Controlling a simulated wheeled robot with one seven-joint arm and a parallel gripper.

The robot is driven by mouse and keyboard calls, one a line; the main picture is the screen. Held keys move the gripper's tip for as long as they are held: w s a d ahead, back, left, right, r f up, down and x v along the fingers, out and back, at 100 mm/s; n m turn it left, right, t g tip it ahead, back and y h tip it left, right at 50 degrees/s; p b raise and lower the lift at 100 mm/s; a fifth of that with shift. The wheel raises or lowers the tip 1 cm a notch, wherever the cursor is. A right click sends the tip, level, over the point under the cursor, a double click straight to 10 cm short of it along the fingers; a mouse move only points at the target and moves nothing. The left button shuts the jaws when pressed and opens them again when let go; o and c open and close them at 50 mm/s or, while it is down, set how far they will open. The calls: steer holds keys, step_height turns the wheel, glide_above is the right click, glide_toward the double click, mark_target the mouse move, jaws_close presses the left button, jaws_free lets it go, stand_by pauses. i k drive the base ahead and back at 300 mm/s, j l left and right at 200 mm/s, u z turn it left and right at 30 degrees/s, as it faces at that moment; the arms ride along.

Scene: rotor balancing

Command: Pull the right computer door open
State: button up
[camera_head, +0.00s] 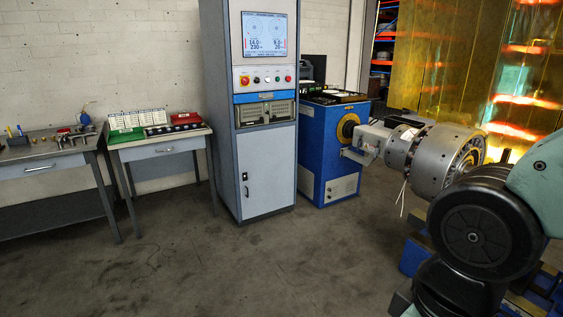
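A tall grey cabinet (222,130) stands at the centre against the back wall, with a lit monitor (270,35) at its top. Below the button panel is a blue strip (265,97). Under it, two small grille-like computer fronts sit side by side, a left one (250,114) and a right computer door (280,110). The right one looks shut, though it is small in the picture. My gripper is not clearly visible. A black and teal arm joint (476,236), which looks like mine, fills the lower right, well away from the cabinet.
A blue balancing machine (345,188) with a silver rotor (430,160) stands right of the cabinet. A small table (165,150) and a workbench (45,167) stand at left. Yellow translucent screens (440,60) are behind. The floor (230,265) before the cabinet is clear.

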mark_target(279, 110)
steer(key=i+l+u, duration=0.1)
steer(key=i+u, duration=0.15)
steer(key=i, duration=1.9)
steer(key=i+l+u, duration=0.2)
steer(key=i+u, duration=0.2)
steer(key=i, duration=0.3)
steer(key=i+l+u, duration=0.45)
steer(key=i, duration=0.2)
steer(key=i+l+u, duration=0.4)
steer(key=i+l, duration=0.2)
